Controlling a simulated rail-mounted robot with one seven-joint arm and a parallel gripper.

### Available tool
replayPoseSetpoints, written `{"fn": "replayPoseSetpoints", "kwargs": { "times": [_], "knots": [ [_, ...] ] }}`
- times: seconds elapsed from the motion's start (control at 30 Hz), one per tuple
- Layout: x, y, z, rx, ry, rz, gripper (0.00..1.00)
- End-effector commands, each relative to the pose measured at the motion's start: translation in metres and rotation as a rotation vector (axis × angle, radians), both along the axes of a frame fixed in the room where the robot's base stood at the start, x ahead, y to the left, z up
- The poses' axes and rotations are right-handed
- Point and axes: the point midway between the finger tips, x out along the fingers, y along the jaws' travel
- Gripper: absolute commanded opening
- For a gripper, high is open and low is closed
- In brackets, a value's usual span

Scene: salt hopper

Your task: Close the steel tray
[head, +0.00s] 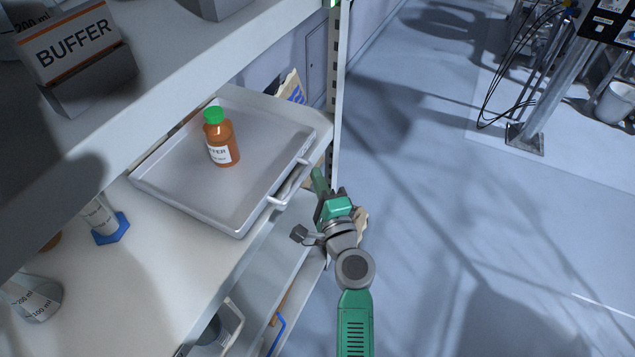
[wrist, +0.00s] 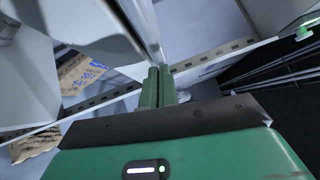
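The steel tray (head: 175,190) is a shallow grey pan on the white middle shelf at the left of the head view. A bar handle (head: 287,183) is on its front wall, near the shelf's front edge. A brown bottle (head: 222,145) with a green cap stands upright in it. My gripper (head: 318,176) is just right of the handle, outside the shelf; I cannot tell whether it touches. In the wrist view its two green fingers (wrist: 157,86) lie side by side, shut, with nothing visible between them. A grey edge ends close to the fingertips there.
An upper shelf with a BUFFER box (head: 75,55) overhangs the left. A perforated rack post (head: 337,80) stands just beyond the tray. A cylinder with a blue base (head: 108,228) and a flask (head: 35,298) stand left. The floor on the right is open.

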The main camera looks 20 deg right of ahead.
Motion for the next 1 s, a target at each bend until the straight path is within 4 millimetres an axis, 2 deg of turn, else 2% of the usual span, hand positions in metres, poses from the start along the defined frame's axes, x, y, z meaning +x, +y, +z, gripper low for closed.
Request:
{"fn": "replayPoseSetpoints", "kwargs": {
  "times": [0.2,0.33,0.47,0.6,0.7,0.83,1.0],
  "knots": [
    [0.0,0.004,0.0,-0.002,0.001,0.01,0.0],
    [-0.011,-0.008,-0.006,-0.002,0.002,0.007,0.0],
    [-0.037,-0.028,-0.011,-0.002,0.005,0.007,0.0],
    [-0.077,-0.029,-0.014,-0.002,0.006,0.007,0.0],
    [-0.099,-0.03,-0.017,-0.001,0.005,0.008,0.0],
    [-0.119,-0.031,-0.02,-0.002,0.003,0.006,0.0],
    [-0.128,-0.031,-0.021,-0.002,0.003,0.007,0.0]
  ]
}}
